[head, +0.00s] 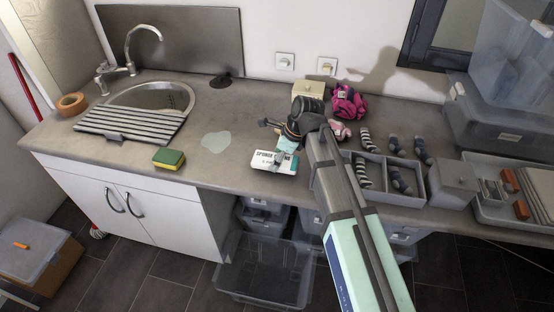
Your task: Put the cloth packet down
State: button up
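The cloth packet (262,161) is white and teal, with dark lettering that begins "SPONGE". It is at the front part of the grey counter, left of the sock organiser. I cannot tell whether the packet's underside touches the counter. My wrist and arm hide the counter just right of it.
A yellow-green sponge (169,158) and a pale puddle-like patch (216,140) lie left of the packet. A divided tray (426,187) with striped socks stands right. A pink cloth item (348,102) and a beige box (305,89) are behind. The sink (150,96) is far left.

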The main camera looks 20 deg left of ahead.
jog(key=shift+f, duration=0.7)
jog(key=shift+f, duration=0.15)
jog(key=o, duration=1.1)
jog(key=shift+o, duration=0.2)
jog(key=b+v, duration=0.2)
jog(key=v, duration=1)
